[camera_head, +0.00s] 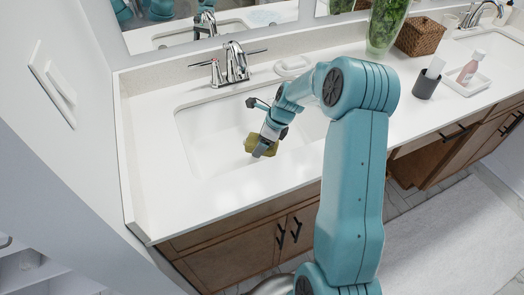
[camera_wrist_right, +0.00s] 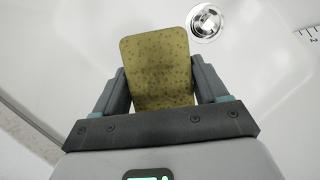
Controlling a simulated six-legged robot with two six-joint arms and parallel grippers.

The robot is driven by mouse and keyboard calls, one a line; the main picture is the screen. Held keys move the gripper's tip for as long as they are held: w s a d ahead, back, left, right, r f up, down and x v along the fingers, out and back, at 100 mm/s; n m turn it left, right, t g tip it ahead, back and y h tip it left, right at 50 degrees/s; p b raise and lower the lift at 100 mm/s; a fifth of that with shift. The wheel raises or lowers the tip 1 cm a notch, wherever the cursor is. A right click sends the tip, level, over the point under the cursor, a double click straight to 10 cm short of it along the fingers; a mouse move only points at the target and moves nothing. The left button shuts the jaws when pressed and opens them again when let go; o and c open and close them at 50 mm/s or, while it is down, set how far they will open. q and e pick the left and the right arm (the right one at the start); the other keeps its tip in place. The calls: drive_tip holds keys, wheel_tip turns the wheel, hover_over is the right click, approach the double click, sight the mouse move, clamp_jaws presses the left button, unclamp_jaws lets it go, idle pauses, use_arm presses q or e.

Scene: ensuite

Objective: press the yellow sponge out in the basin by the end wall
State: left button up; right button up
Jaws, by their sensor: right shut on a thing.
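The yellow sponge (camera_head: 254,143) is an olive-yellow block with small dark pores. My right gripper (camera_head: 265,146) is shut on it, over the basin by the end wall (camera_head: 205,140). In the right wrist view the sponge (camera_wrist_right: 160,70) sits between the two dark fingers of the gripper (camera_wrist_right: 162,92), sticking out past their tips. The white basin (camera_wrist_right: 255,80) is behind it, with the round metal drain (camera_wrist_right: 206,22) just beyond the sponge to the right. I cannot tell whether the sponge touches the basin. My left gripper is not in view.
A chrome faucet (camera_head: 234,64) stands behind the basin, with a soap dish (camera_head: 293,65) to its right. A glass vase (camera_head: 385,25), wicker basket (camera_head: 421,36), dark cup (camera_head: 426,85) and tray (camera_head: 466,82) with a bottle stand further right. The counter's front left (camera_head: 165,215) is clear.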

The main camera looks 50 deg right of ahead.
wheel_tip(320, 180, up, 13)
drive_tip(key=p, duration=1.1)
drive_tip(key=w+a+r+n+g, duration=0.1)
drive_tip(key=a+n+g, duration=0.3)
drive_tip(key=a+n, duration=1.1)
drive_tip(key=w+a+r+n+g+h, duration=0.1)
drive_tip(key=w+a+r+n+g, duration=0.1)
drive_tip(key=a+n, duration=1.3)
drive_tip(key=shift+w+r+n+g+h, duration=0.3)
drive_tip(key=shift+r+n+g, duration=0.45)
drive_tip(key=shift+g, duration=0.45)
